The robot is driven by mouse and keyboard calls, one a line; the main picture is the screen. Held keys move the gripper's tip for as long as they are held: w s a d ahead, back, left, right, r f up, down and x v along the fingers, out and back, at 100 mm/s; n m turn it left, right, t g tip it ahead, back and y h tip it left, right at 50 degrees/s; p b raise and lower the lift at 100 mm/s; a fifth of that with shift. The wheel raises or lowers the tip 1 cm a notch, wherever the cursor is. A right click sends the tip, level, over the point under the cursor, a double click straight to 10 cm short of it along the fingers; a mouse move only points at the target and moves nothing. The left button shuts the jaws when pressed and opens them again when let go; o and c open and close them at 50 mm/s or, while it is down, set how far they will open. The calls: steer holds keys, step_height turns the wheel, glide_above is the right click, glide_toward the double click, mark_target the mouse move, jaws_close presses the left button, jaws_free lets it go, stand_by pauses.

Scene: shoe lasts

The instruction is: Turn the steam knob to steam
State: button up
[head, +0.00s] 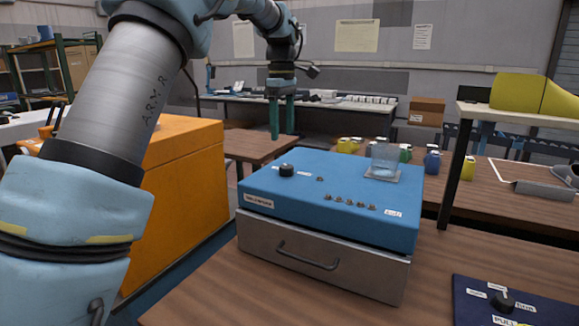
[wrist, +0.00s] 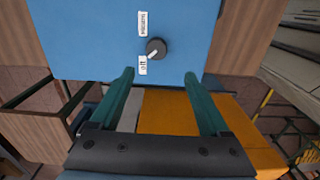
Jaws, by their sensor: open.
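The steam knob (head: 286,170) is a round black knob on the top left of a blue machine (head: 330,172). In the wrist view the knob (wrist: 157,48) has a pale pointer mark toward the lower left, near the "off" label (wrist: 143,66). A label that seems to read "steam" (wrist: 143,23) lies farther up on the same side. My gripper (head: 282,134) points down, above and behind the knob in the head view. In the wrist view my gripper (wrist: 159,74) has two green fingers, open and empty. The knob shows beyond the fingertips, apart from them.
A glass-like cup (head: 384,158) stands on the machine's back right, with several small knobs along its front. A drawer (head: 310,262) with a handle is below. A dark blue panel (head: 510,305) with another knob lies at lower right. An orange box (head: 180,190) stands left.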

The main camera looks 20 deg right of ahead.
mark_target(288, 166)
steer(key=f+p, duration=0.1)
steer(key=f, duration=0.2)
steer(key=d+f, duration=0.1)
steer(key=f, duration=0.2)
steer(key=f+p, duration=0.1)
steer(key=f, duration=0.3)
steer(key=shift+s+d+f+p, duration=0.1)
steer(key=shift+s+d+p, duration=0.1)
steer(key=shift+p, duration=0.1)
steer(key=shift+c, duration=0.3)
steer(key=shift+a, duration=0.1)
jaws_close()
